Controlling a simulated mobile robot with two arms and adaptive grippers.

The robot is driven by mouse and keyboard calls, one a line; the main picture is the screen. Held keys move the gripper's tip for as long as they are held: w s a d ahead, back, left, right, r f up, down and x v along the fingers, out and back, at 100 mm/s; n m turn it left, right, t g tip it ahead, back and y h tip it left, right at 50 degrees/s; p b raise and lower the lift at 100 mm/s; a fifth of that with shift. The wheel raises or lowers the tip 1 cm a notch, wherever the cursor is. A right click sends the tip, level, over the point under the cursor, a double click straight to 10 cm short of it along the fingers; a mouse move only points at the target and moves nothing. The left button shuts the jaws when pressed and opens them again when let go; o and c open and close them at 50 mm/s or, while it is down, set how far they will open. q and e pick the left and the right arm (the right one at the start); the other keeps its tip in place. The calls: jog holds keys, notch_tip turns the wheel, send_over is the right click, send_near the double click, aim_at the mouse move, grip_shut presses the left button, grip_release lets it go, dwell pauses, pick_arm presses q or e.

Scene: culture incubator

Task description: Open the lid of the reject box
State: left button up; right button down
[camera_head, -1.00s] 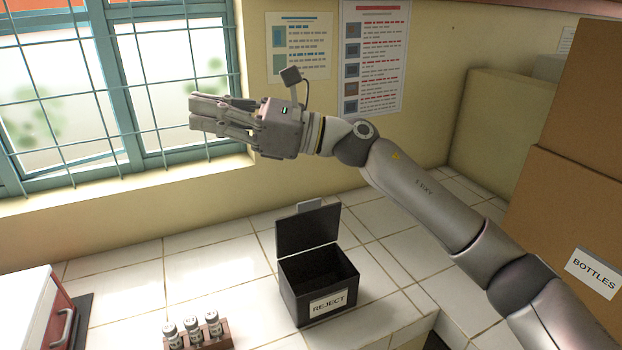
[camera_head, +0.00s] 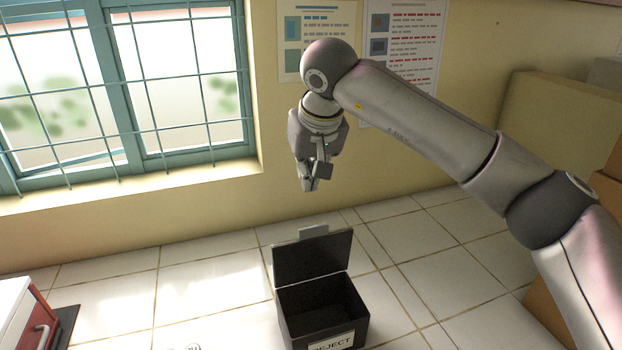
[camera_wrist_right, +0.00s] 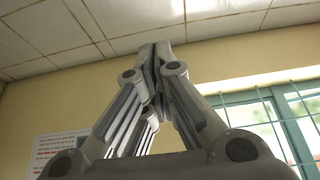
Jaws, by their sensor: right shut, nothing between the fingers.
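The black reject box (camera_head: 325,312) stands on the white tiled counter, with a white REJECT label on its front. Its lid (camera_head: 312,258) stands up at the back with a small grey tab on its top edge, so the box is open, and its inside looks dark and empty. My right gripper (camera_head: 309,187) hangs above and behind the lid, pointing down, apart from it. In the right wrist view the fingers (camera_wrist_right: 162,50) are shut with nothing between them. My left gripper is not in view.
The white tiled counter (camera_head: 210,290) is mostly clear around the box. A red and white case (camera_head: 30,325) with a handle stands at the lower left. Vial tops (camera_head: 193,347) show at the bottom edge. Cardboard boxes stand at the right, and a barred window (camera_head: 180,90) is behind.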

aim_at(314, 227)
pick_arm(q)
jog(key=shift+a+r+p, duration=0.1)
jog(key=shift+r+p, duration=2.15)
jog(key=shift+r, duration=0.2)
pick_arm(e)
notch_tip(314, 227, down, 8)
jog(key=shift+s, duration=0.3)
jog(key=shift+d+r, duration=0.1)
jog(key=s+b, duration=0.1)
jog(key=b, duration=0.1)
jog(key=s+t+b, duration=0.1)
jog(key=b, duration=0.2)
jog(key=shift+s+d, duration=0.2)
jog(key=shift+d, duration=0.2)
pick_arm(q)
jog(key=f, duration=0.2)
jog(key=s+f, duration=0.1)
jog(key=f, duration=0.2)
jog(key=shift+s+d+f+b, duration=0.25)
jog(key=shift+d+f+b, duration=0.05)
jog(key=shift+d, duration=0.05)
pick_arm(e)
jog(key=shift+s+d, duration=0.1)
jog(key=shift+s, duration=0.2)
